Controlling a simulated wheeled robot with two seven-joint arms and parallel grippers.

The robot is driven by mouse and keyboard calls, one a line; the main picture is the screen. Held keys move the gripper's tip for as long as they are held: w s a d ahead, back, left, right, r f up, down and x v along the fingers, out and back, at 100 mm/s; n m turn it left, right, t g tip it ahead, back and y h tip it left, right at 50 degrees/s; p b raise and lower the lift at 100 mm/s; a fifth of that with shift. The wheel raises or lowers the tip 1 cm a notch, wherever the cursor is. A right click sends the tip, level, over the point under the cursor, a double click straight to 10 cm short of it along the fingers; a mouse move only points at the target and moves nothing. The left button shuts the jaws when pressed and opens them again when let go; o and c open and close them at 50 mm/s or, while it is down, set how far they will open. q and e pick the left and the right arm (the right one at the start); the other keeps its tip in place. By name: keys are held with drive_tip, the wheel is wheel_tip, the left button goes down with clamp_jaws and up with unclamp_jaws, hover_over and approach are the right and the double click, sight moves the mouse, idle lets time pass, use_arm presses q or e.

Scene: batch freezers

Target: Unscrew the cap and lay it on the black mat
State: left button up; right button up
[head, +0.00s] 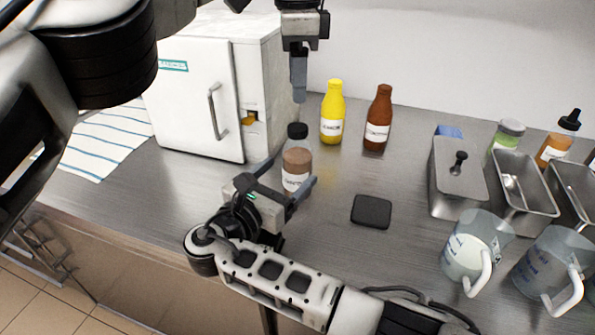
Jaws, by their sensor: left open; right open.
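A clear bottle with brown contents (297,168) stands upright on the steel counter, with a black cap (297,131) on its top. The black mat (371,211) lies flat and bare to the right of the bottle. My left gripper (299,88) points down just above the cap, open and apart from it. My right gripper (285,180) is open low at the bottle, with fingers showing on its left and right sides. Whether the fingers touch the bottle I cannot tell. The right gripper's body hides part of the counter in front of the bottle.
A small white freezer (193,100) stands behind left. A yellow bottle (332,115) and a brown bottle (378,120) stand behind the mat. Steel containers (456,205) and measuring jugs (470,250) crowd the right. A striped cloth (98,145) lies at the left.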

drive_tip(key=x, duration=0.5)
drive_tip(key=shift+w+d, duration=0.2)
drive_tip(key=shift+w, duration=0.15)
drive_tip(key=shift+c, duration=0.4)
